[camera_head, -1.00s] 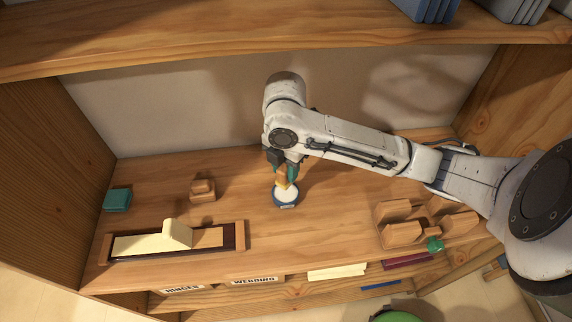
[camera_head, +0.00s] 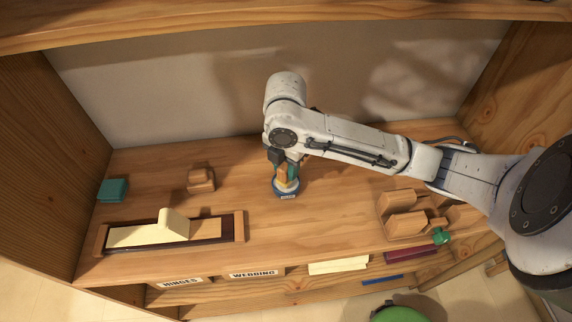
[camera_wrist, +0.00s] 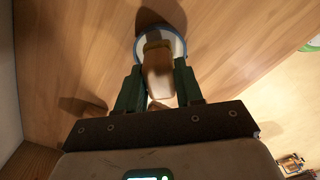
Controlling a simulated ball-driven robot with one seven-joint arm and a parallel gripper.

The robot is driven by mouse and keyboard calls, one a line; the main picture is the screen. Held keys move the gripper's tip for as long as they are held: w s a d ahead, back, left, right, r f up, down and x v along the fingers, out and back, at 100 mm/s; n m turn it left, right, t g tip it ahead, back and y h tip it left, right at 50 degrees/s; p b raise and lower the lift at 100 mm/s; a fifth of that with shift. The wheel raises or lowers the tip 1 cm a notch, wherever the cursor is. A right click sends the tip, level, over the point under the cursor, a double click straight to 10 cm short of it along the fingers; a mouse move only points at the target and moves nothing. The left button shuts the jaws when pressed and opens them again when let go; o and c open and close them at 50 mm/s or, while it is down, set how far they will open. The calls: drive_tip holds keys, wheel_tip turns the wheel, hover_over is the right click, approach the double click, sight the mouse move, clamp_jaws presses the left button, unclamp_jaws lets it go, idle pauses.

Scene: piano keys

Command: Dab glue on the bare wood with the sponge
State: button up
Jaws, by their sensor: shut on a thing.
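My gripper (camera_head: 286,168) is shut on the tan sponge (camera_head: 289,173), above the middle of the bench. The sponge reaches down into the mouth of the round glue pot (camera_head: 287,190), which has a blue side and a pale rim. In the wrist view the sponge (camera_wrist: 158,70) stands between the green fingers, with its far end inside the pot's rim (camera_wrist: 182,44). Whether it touches the glue is hidden. The bare tan wood (camera_head: 205,228) shows at the right of the cream-topped piano key piece, in a dark-lined wooden holder (camera_head: 240,226) at front left.
A teal block (camera_head: 112,188) and stacked wooden blocks (camera_head: 201,180) stand at back left. A wooden rack of blocks (camera_head: 404,224) and a green clamp (camera_head: 440,236) are at right. The bench between pot and holder is clear. An upper shelf (camera_head: 200,22) overhangs the back.

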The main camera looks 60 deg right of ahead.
sight(286, 165)
drive_tip(key=shift+f+b, duration=0.55)
drive_tip(key=shift+f, duration=0.05)
idle(1.6)
drive_tip(key=shift+r+p, duration=2.75)
drive_tip(key=shift+r, duration=0.85)
drive_tip(key=shift+f, duration=0.1)
